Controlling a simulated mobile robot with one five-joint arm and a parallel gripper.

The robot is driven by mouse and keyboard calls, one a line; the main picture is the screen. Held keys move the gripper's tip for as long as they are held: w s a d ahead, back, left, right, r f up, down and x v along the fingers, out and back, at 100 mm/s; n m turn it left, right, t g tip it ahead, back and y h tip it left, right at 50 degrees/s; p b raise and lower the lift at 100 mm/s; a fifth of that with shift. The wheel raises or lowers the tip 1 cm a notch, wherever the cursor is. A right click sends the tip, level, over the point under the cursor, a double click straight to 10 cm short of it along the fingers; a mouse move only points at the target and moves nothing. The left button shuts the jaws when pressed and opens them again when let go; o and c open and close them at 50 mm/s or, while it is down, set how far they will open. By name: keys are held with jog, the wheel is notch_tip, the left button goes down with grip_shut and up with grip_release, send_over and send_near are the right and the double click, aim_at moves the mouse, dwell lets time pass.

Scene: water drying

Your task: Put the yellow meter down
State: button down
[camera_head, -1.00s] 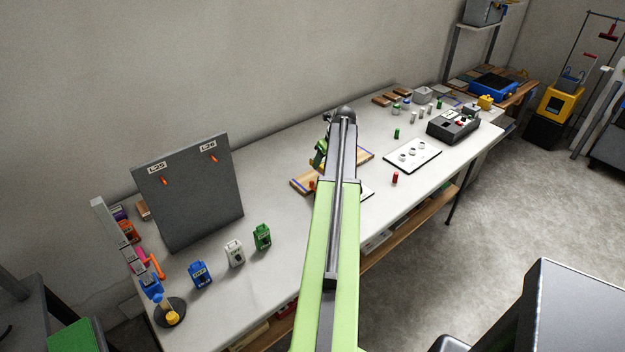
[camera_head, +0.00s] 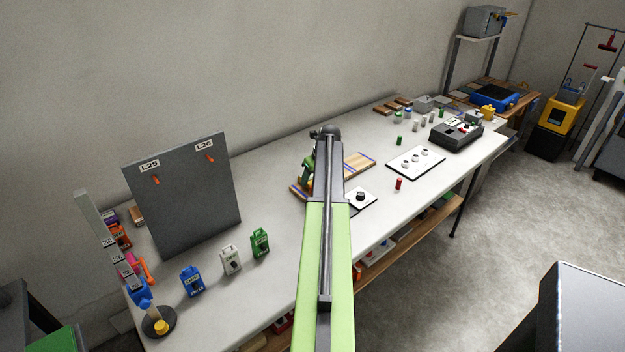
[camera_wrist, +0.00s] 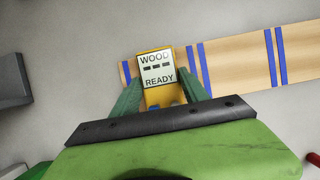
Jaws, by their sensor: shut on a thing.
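The yellow meter (camera_wrist: 160,97), with a white face reading "WOOD READY", is between the green fingers of my gripper (camera_wrist: 162,92) in the wrist view. My gripper is shut on it. The meter overlaps the left part of a wooden board with blue stripes (camera_wrist: 235,63); I cannot tell whether it touches the board or hangs above it. In the head view my gripper (camera_head: 308,172) is over the left part of the same board (camera_head: 358,165), and my arm hides the meter.
A white plate with a dark knob (camera_head: 361,195) lies right of my arm. A red cylinder (camera_head: 398,184) stands farther right.

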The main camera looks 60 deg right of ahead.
jog(key=shift+f, duration=0.2)
jog(key=c, duration=0.6)
grip_release()
jog(key=shift+r, duration=0.1)
jog(key=shift+r, duration=0.1)
jog(key=shift+r+p, duration=0.25)
jog(key=shift+p, duration=0.05)
jog(key=p+v, duration=1)
jog(key=v, duration=0.1)
jog(key=shift+s+a+r+p, duration=0.1)
jog(key=shift+s+r+p, duration=0.05)
jog(key=shift+r+p, duration=0.2)
jog(key=shift+f, duration=0.1)
